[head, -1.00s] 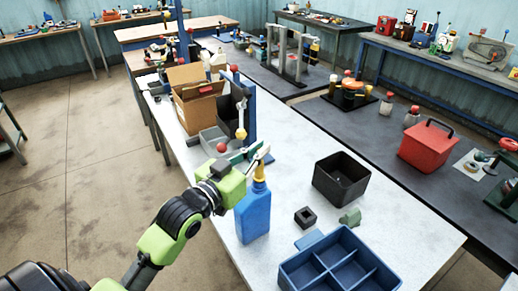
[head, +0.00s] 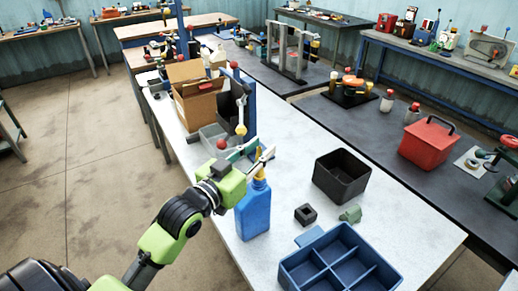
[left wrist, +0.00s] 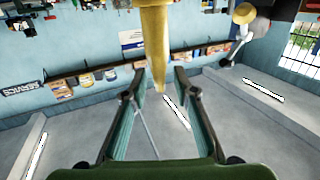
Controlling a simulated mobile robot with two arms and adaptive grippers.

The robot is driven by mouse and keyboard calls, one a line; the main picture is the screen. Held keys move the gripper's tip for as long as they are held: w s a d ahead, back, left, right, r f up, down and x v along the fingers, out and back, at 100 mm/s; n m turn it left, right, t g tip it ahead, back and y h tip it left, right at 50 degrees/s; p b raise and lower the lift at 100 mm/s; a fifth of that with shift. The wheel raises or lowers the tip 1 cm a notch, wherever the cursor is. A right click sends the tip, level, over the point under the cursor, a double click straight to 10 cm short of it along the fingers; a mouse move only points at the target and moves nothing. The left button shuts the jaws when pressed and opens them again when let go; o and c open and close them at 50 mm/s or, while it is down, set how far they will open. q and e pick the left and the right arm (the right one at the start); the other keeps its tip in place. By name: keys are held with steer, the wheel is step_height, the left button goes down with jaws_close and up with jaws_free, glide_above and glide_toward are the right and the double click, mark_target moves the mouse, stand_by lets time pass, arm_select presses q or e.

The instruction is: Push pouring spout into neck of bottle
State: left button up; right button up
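The blue bottle (head: 253,214) stands upright on the light worktop. The yellow pouring spout (head: 259,170) stands upright at the bottle's neck, its narrow tip up; how deep it sits cannot be told. My left gripper (head: 262,154) is at the height of the spout's upper part. In the left wrist view the two fingers (left wrist: 161,88) are apart, with the tapering spout (left wrist: 154,40) between their tips and a gap on each side. My right gripper is not in view.
A black open box (head: 341,176), a small black block (head: 305,214), a green piece (head: 350,214) and a blue divided tray (head: 310,238) lie right of the bottle.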

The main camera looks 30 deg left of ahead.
arm_select(q)
steer(key=shift+s, duration=0.2)
steer(key=s+a, duration=0.1)
steer(key=s, duration=0.6)
stand_by(0.4)
